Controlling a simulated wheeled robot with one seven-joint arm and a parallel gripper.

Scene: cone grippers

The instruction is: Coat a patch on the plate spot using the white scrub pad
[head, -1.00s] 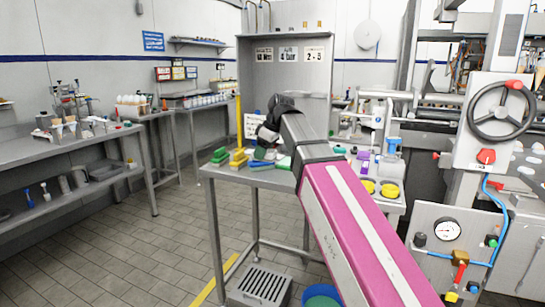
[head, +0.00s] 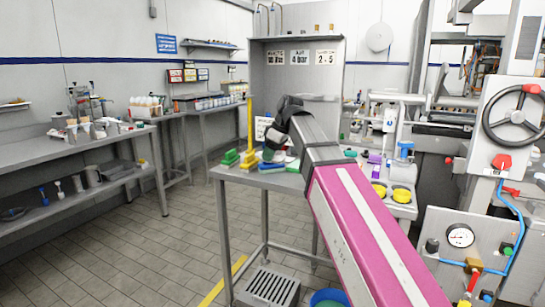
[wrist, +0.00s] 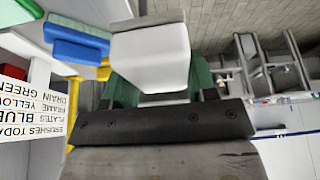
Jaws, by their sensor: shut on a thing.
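My gripper (wrist: 158,88) is shut on a white block-like pad (wrist: 152,62), which sits between its two green-edged fingers in the wrist view. In the head view my gripper (head: 275,140) hangs low over the far part of the metal table, beside the coloured brushes; the pad is not clear there. The pad's working face and any contact with a surface are hidden. I cannot make out the plate spot in either view.
A green brush (head: 230,157), a yellow brush (head: 248,160) and a blue brush (head: 271,167) lie on the metal table (head: 240,174). A printed sign (wrist: 36,105) stands close by. Yellow pots (head: 401,194) sit right of my arm. The floor (head: 140,235) at left is open.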

